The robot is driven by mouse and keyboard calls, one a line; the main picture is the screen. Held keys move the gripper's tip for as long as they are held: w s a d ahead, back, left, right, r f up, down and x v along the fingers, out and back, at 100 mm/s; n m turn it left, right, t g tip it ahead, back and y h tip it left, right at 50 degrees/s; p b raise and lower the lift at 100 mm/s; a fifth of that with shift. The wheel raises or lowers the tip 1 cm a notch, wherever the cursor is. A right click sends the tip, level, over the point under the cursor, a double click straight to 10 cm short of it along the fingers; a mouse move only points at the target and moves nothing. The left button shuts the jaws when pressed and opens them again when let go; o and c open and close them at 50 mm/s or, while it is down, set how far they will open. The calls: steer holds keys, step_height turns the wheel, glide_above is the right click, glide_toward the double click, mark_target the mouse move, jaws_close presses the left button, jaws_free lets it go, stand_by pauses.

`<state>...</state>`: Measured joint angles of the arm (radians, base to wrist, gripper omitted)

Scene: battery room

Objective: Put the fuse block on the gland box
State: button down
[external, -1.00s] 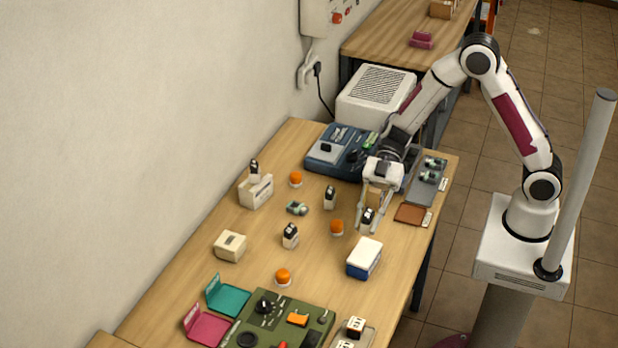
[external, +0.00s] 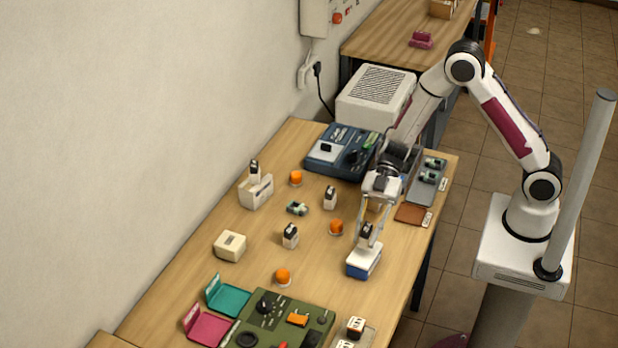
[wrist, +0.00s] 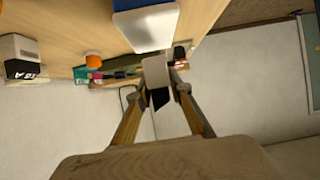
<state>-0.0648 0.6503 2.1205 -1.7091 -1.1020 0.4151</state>
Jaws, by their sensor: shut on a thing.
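My gripper (external: 369,232) is shut on a small white block with a black end, which I take as the fuse block (external: 366,240). In the wrist view the block (wrist: 157,72) sits between the two fingertips (wrist: 163,92). A blue box with a white top (external: 363,260) is directly below the held block and also shows in the wrist view (wrist: 148,27). I cannot tell whether the block touches it. A cream box (external: 230,246) stands further left. No readable label shows which one is the gland box.
Similar black-topped blocks (external: 290,236) and orange knobs (external: 336,227) stand left of my gripper. A green control panel (external: 277,322) is at the front, a blue device (external: 340,150) at the back. A brown pad (external: 410,215) lies right. Bare wood lies around the cream box.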

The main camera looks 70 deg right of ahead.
steer(key=shift+f, duration=1.25)
steer(key=shift+f, duration=0.1)
steer(key=c, duration=1.8)
jaws_free()
steer(key=shift+d+r, duration=0.1)
steer(key=shift+r, duration=0.1)
steer(key=shift+v, duration=5.9)
